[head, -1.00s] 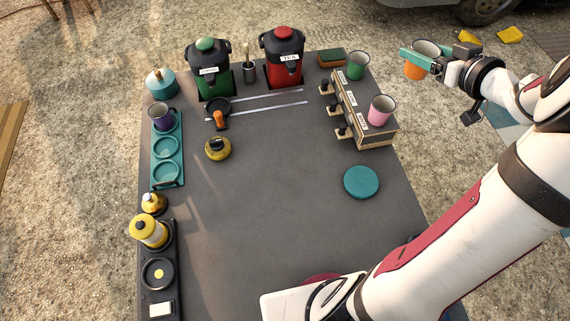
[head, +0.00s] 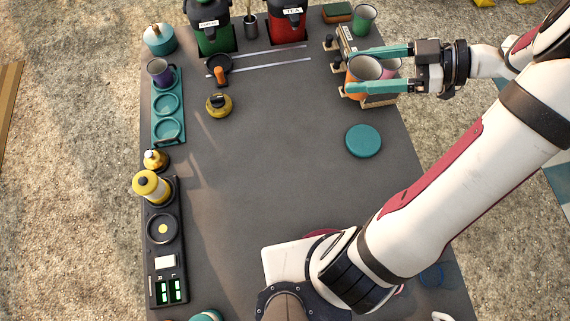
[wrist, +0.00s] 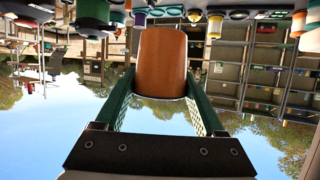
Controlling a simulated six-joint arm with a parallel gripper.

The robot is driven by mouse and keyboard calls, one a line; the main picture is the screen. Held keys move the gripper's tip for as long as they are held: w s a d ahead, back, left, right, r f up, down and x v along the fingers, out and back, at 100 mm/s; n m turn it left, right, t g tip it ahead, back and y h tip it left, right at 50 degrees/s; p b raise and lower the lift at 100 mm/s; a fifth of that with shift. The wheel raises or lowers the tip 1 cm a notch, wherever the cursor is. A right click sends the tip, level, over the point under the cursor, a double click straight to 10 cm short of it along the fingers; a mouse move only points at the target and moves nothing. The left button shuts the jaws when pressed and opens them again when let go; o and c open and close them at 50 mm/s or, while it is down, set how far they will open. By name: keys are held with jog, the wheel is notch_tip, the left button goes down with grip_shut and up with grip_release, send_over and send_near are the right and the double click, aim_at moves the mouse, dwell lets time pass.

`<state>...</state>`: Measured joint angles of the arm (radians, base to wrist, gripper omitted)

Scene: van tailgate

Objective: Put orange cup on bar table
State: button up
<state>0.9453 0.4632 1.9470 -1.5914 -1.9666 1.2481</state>
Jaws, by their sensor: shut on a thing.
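The orange cup (head: 355,82) is between the teal fingers of my gripper (head: 380,68), held over the wooden tap rack at the table's upper right. My gripper is shut on the cup. In the wrist view the cup (wrist: 163,62) fills the space between the fingers, and the scene appears upside down. The dark grey table top (head: 270,180), which looks like the bar table, has a wide bare middle below and left of the cup.
A green cup (head: 364,18) stands at the back right. A teal disc (head: 363,141) lies nearby. A purple cup (head: 160,72) is on the teal tray (head: 168,130) at left. A yellow-lidded pot (head: 219,104) stands left of centre.

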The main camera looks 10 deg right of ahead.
notch_tip(320, 180, down, 10)
jog(key=x, duration=0.4)
jog(key=w+d+f+x, duration=0.1)
jog(key=x, duration=0.3)
jog(key=f+x, duration=0.1)
jog(key=x, duration=0.4)
jog(key=shift+w+d, duration=0.25)
jog(key=shift+w, duration=0.1)
notch_tip(320, 180, down, 4)
jog(key=shift+w+a+f, duration=0.1)
jog(key=o, duration=1.4)
jog(key=shift+c, duration=0.2)
